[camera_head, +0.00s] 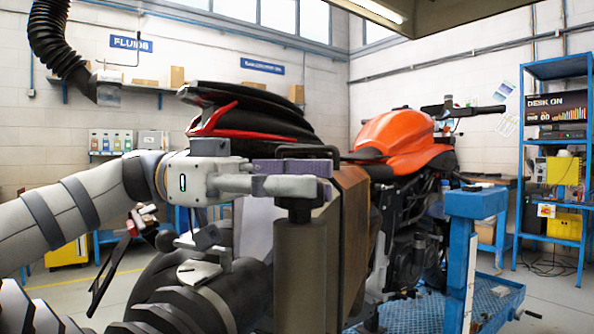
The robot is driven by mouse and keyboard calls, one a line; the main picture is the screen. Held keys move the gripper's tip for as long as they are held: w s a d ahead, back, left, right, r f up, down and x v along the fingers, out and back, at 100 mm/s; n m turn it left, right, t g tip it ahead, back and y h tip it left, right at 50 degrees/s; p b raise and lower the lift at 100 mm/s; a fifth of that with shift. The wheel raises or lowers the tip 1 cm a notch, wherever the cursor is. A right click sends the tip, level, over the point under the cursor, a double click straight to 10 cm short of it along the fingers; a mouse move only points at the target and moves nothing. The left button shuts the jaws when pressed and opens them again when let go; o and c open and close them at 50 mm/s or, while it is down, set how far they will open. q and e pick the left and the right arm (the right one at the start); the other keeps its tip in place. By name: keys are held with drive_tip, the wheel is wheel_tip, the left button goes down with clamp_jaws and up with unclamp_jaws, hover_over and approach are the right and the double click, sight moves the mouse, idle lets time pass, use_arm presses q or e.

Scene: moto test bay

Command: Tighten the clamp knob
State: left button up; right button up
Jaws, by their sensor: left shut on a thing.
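My left gripper (300,178) reaches in from the left, at the middle of the head camera view. Its fingers, with purple pads, are shut around what appears to be the clamp knob (299,211). Only a dark part of the knob shows below the fingers; the rest is hidden by them. A brown block-like body (352,225) is just to the right of the fingers.
A motorcycle with an orange tank (401,135) and a black and red tail (255,118) stands behind the gripper. A blue stand (474,202) is at the right. A blue shelf unit (556,70) stands by the wall.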

use_arm(q)
drive_tip(key=shift+s+f+m+g, duration=0.1)
drive_tip(key=shift+m+g, duration=0.2)
drive_tip(key=shift+g, duration=0.1)
drive_tip(key=o, duration=1.2)
drive_tip(key=shift+d, duration=0.15)
drive_tip(key=v, duration=0.7)
drive_tip(key=shift+a, duration=0.3)
drive_tip(key=shift+r, duration=0.2)
